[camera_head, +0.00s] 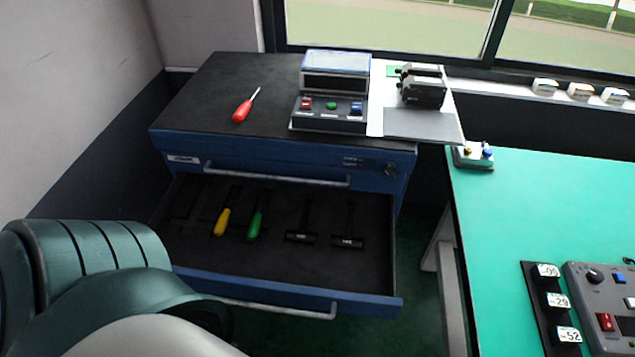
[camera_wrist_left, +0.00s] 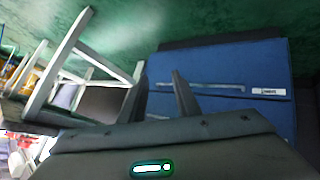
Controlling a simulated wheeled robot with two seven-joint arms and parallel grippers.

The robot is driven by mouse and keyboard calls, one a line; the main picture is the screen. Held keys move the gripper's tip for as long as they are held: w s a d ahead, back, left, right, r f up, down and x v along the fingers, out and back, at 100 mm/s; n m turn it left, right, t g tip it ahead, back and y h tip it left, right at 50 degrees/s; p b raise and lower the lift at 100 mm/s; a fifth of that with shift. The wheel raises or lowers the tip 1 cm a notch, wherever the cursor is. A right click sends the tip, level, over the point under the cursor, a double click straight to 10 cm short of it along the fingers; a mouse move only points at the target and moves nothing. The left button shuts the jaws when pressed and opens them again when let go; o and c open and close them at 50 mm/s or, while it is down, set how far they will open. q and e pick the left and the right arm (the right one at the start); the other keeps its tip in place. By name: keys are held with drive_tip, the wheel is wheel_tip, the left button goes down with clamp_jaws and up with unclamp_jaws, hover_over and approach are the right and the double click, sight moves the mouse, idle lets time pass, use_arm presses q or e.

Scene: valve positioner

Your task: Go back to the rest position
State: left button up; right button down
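My left arm fills the lower left of the head view, and its gripper is out of frame there. In the left wrist view my left gripper (camera_wrist_left: 160,95) shows two dark fingers standing apart, with nothing between them. The blue tool cabinet (camera_head: 280,160) stands ahead in the head view, its open drawer (camera_head: 330,268) pulled out towards me. The cabinet's blue front (camera_wrist_left: 225,75) is beyond the fingers in the left wrist view. My right gripper is in neither view.
The drawer holds a yellow screwdriver (camera_head: 223,220), a green screwdriver (camera_head: 255,223) and two black T-shaped tools. A red screwdriver (camera_head: 243,109) and a control box (camera_head: 331,105) are on the cabinet top. A green table (camera_head: 540,210) stands right, past a floor gap.

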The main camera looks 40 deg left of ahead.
use_arm(q)
drive_tip(key=s+a+f+m+g+y, duration=0.2)
drive_tip(key=a+f+m+g+y, duration=0.15)
drive_tip(key=a, duration=0.55)
drive_tip(key=s+a+f+m+g+y, duration=0.15)
drive_tip(key=a+f, duration=0.35)
drive_tip(key=a, duration=0.5)
drive_tip(key=s+a+f+m+g+y, duration=0.1)
drive_tip(key=a+f+m+g+y, duration=0.25)
drive_tip(key=a, duration=0.55)
drive_tip(key=s+d+f+n+h, duration=0.1)
drive_tip(key=d+f, duration=0.3)
drive_tip(key=d, duration=1.1)
drive_tip(key=s+d+f+n+h, duration=0.1)
drive_tip(key=d+f+h, duration=0.2)
drive_tip(key=d, duration=1.2)
drive_tip(key=s+d+f+n+h, duration=0.1)
drive_tip(key=d+f, duration=0.4)
drive_tip(key=d, duration=1)
drive_tip(key=shift+s+d+f+h, duration=0.25)
drive_tip(key=shift+s+d+h, duration=0.1)
drive_tip(key=shift+h, duration=0.3)
